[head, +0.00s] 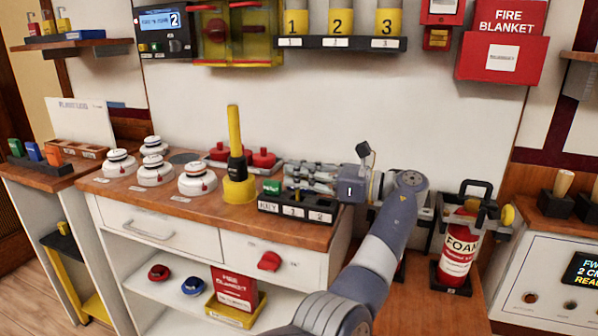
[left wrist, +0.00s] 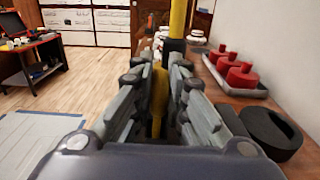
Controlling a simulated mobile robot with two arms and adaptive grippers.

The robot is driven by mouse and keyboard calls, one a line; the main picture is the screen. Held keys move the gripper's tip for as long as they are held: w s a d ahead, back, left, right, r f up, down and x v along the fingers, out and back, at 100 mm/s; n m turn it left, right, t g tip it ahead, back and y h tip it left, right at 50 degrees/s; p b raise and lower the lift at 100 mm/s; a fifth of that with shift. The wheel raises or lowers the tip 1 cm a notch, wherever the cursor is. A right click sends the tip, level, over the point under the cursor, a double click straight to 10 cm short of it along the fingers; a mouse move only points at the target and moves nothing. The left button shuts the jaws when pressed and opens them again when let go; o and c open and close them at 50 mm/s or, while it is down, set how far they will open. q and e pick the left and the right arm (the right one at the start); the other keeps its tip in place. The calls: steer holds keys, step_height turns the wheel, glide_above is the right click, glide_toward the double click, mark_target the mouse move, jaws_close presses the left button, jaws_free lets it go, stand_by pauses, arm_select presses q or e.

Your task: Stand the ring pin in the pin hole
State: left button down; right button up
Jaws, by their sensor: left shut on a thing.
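My left gripper (head: 290,178) reaches left over the worktop, behind the black KEY 1 2 box (head: 296,208). In the left wrist view its fingers (left wrist: 166,72) are close together, with a narrow yellow piece (left wrist: 159,92) between them. I take it for the ring pin, but its ring is not clear. The head view does not show the held piece. A yellow post with a black collar (head: 235,143) stands in a yellow base (head: 239,188), beyond the fingertips. I cannot make out the pin hole. My right gripper is not in view.
White round detectors (head: 155,170) stand at the left of the worktop. A tray of red knobs (left wrist: 240,85) lies behind the post. A black round piece (left wrist: 270,130) lies beside my gripper. A green block (head: 272,187) is near the box. A foam extinguisher (head: 458,250) stands at right.

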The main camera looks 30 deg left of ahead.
arm_select(q)
steer(key=shift+f, duration=0.35)
steer(key=c, duration=1.5)
jaws_free()
steer(key=shift+v, duration=3.75)
